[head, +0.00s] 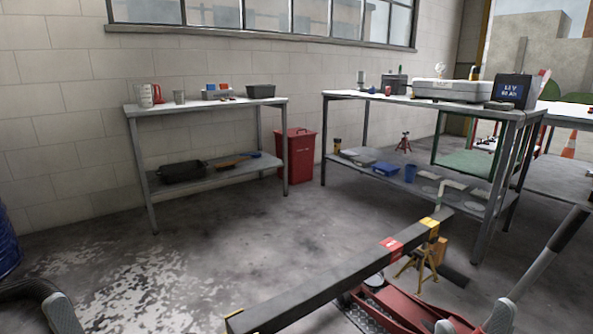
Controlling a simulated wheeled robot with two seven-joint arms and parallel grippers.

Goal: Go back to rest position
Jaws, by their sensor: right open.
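My right gripper (473,321) is at the bottom edge of the head view, right of centre, only partly in the picture. Two pale grey finger parts show with a gap between them, so it is open, and I see nothing held between them. It appears in front of the red floor jack (405,305); whether it touches the jack cannot be told.
A long dark beam (330,283) crosses the lower middle near a yellow jack stand (418,270). A left workbench (205,106), a right workbench (400,98) and a red bin (296,155) stand behind. A blue drum (7,243) is at left. The centre-left floor is clear.

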